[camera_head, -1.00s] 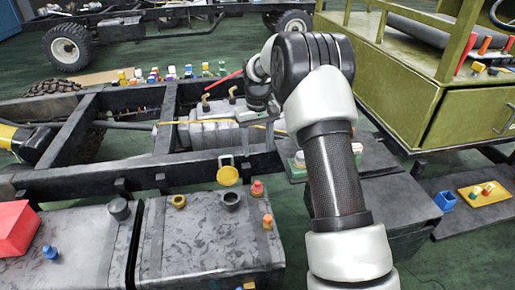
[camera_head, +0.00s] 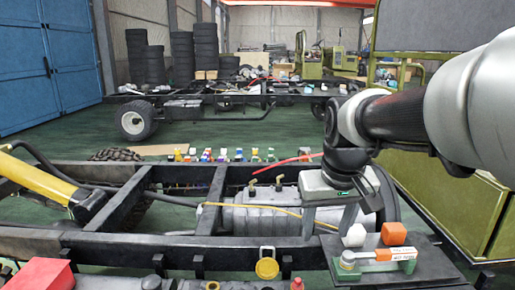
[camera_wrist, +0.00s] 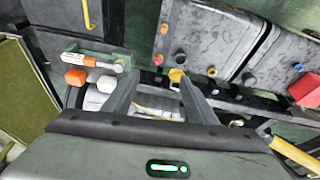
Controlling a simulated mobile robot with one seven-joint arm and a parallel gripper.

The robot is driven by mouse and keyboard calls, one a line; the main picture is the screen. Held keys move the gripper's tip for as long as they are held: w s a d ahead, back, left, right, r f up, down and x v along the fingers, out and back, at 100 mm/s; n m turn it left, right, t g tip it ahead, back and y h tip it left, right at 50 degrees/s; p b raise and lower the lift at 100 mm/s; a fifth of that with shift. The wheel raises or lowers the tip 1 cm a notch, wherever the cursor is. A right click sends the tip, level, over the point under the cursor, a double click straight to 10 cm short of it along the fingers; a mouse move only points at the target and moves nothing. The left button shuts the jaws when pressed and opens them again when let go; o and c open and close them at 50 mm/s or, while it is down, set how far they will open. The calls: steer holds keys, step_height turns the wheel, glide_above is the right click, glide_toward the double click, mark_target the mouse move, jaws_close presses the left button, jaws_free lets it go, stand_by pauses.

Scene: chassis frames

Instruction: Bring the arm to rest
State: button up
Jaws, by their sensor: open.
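My gripper (camera_head: 331,221) hangs over the near rail of the chassis frame (camera_head: 130,245), in front of the grey engine block (camera_head: 255,218). Its two grey fingers point down and stand apart, with nothing between them. In the wrist view, the fingers of my gripper (camera_wrist: 155,95) also show spread, with the engine and rail behind them. My arm reaches in from the right edge of the head view and covers part of the green vehicle.
An orange block (camera_head: 394,234), a white block (camera_head: 355,236) and a small green-based tool (camera_head: 375,261) rest on the dark box (camera_head: 440,262) right of my gripper. A yellow cap (camera_head: 267,268) is near the front. The green vehicle (camera_head: 455,205) stands at right.

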steer(key=s+t, duration=0.2)
steer(key=s, duration=1.3)
step_height(320, 180, up, 17)
steer(key=p, duration=1.8)
steer(key=shift+r+m+p, duration=0.15)
steer(key=shift+m+p, duration=0.2)
steer(key=shift+m, duration=0.05)
steer(key=shift+w, duration=0.1)
